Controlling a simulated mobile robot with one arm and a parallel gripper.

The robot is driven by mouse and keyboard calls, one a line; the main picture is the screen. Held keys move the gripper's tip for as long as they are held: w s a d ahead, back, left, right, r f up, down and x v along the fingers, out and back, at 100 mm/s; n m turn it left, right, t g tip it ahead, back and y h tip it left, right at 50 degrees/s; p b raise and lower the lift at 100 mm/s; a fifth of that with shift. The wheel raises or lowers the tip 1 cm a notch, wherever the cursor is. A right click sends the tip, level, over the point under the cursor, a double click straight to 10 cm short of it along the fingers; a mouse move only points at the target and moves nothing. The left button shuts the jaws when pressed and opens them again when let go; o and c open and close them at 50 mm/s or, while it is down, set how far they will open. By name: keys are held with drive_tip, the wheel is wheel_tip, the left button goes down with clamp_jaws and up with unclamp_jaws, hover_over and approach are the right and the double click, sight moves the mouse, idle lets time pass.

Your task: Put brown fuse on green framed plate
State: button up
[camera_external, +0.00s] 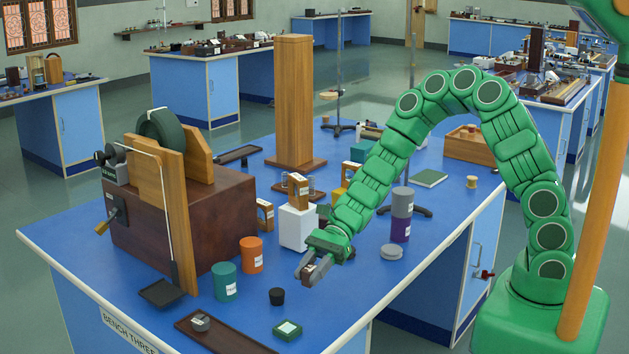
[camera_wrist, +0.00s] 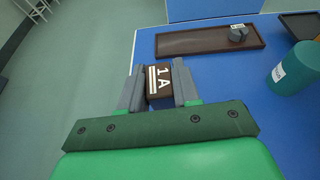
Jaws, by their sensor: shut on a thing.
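The brown fuse (camera_wrist: 160,84), marked "1 A" with white bands, sits between the two grey fingers of my gripper (camera_wrist: 159,90) in the wrist view. My gripper (camera_external: 309,274) is shut on it and holds it over the blue bench in the external view, where the fuse (camera_external: 310,270) shows small and partly covered by the fingers. The green framed plate (camera_external: 288,330) is a small square with a pale middle, lying near the bench's front corner, nearer the camera than my gripper. I cannot make out the plate in the wrist view.
A black stopper-like piece (camera_external: 277,296), a teal cylinder (camera_external: 225,281) and an orange cylinder (camera_external: 251,254) stand left of my gripper. A brown tray (camera_external: 225,336) holds a grey piece. A white block (camera_external: 296,228) and a grey disc (camera_external: 391,252) stand farther back. Bare bench surrounds the plate.

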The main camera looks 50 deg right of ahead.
hover_over(287, 327)
drive_tip(key=d, duration=0.2)
drive_tip(key=a, duration=0.2)
drive_tip(key=shift+m+t, duration=0.4)
drive_tip(key=shift+f, duration=4)
drive_tip(key=shift+f, duration=0.15)
drive_tip(key=o, duration=1)
drive_tip(key=shift+o, duration=0.2)
drive_tip(key=shift+r, duration=0.2)
drive_tip(key=v, duration=1.2)
